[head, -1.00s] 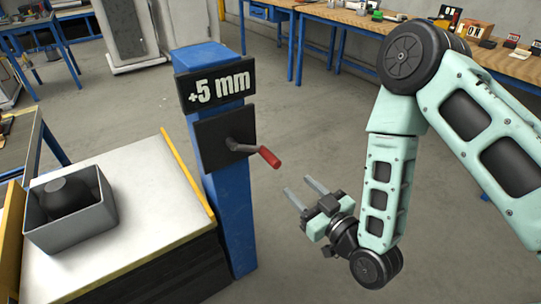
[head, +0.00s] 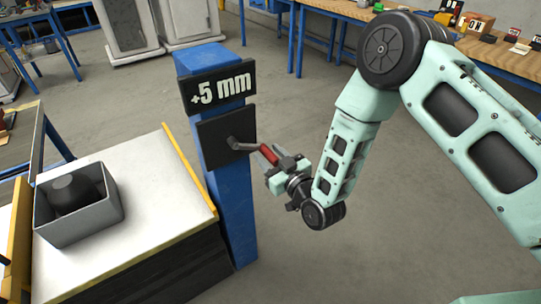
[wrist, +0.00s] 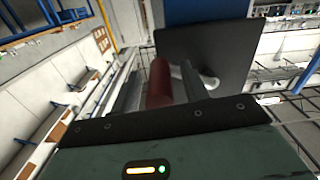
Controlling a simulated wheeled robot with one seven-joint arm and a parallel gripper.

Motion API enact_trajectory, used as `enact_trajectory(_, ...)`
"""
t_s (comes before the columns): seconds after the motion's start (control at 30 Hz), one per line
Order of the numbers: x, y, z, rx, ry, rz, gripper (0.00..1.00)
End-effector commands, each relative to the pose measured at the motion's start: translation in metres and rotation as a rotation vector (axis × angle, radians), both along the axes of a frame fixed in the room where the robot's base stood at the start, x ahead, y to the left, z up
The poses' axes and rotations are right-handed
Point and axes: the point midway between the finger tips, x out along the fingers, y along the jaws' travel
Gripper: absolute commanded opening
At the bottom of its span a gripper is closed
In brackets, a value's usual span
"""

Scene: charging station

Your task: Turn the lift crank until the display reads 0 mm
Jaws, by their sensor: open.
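The display (head: 217,89) on the blue post (head: 231,200) reads +5 mm. Below it, the lift crank's grey arm (head: 243,146) comes out of a dark plate (head: 214,131) and points right, ending in a red handle (head: 269,155). My gripper (head: 268,164) is at the red handle, with its fingers pointing toward the plate. In the wrist view the red handle (wrist: 159,84) lies between my two open fingers, closer to the left one in the picture. I cannot tell whether a finger touches it.
Left of the post stands a white-topped lift table (head: 140,205) with a yellow edge and a grey box (head: 82,226) holding a dark round object. Workbenches (head: 400,28) line the back right. The floor right of the post is clear.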

Motion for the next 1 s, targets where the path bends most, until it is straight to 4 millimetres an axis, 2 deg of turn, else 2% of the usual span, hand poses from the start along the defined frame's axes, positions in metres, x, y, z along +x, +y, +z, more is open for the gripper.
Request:
enact_trajectory(0.17, 0.000, 0.000, 0.000, 0.000, 0.000, 0.000, 0.45)
enact_trajectory(0.33, 0.000, 0.000, 0.000, 0.000, 0.000, 0.000, 0.01)
enact_trajectory(0.53, -0.001, 0.001, -0.005, 0.023, 0.016, 0.000, 0.00)
enact_trajectory(0.77, -0.007, 0.009, -0.022, 0.193, 0.132, 0.000, 0.00)
enact_trajectory(1.0, -0.010, 0.014, -0.022, 0.263, 0.179, 0.001, 0.00)
